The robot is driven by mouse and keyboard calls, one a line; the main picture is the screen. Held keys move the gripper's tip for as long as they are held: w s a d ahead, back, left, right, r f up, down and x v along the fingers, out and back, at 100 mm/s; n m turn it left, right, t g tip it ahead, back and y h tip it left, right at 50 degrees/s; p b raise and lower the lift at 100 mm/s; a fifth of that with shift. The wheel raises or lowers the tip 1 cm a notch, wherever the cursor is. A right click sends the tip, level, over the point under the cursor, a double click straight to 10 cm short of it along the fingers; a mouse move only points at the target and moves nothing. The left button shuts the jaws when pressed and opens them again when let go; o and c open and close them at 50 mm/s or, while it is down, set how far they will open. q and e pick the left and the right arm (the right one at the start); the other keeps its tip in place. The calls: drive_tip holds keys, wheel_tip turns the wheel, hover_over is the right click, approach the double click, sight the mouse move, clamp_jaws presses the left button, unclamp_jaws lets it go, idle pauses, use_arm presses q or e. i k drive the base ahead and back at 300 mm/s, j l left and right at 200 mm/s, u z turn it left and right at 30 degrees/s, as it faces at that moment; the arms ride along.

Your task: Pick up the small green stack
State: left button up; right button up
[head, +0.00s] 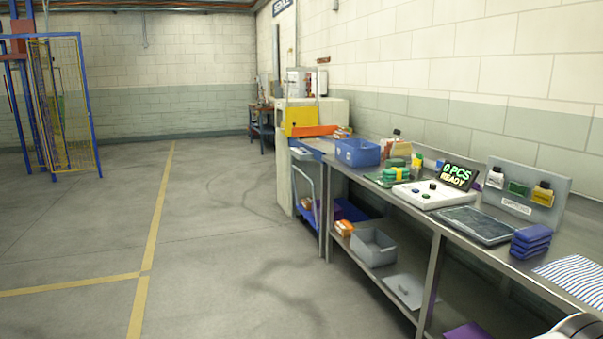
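A small green stack (396,174), with some yellow on it, sits on the steel workbench (437,228) in the head view. It lies on or beside a flat green piece, just left of a white panel with buttons (432,194). Neither gripper shows in this view. Only a rounded white and dark part, likely of my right arm, shows at the bottom right corner, well away from the green stack.
A blue bin (358,152) stands behind the stack. The lower shelf holds a grey bin (373,247). Floor at left is clear.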

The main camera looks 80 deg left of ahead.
sight(394, 175)
drive_tip(key=u, duration=2.1)
drive_tip(key=z, duration=0.5)
drive_tip(key=i+j+z, duration=0.3)
drive_tip(key=j+z, duration=0.3)
drive_tip(key=i+j+z, duration=0.2)
drive_tip(key=z, duration=0.15)
drive_tip(key=j+z, duration=0.3)
drive_tip(key=j, duration=0.15)
drive_tip(key=i, duration=0.05)
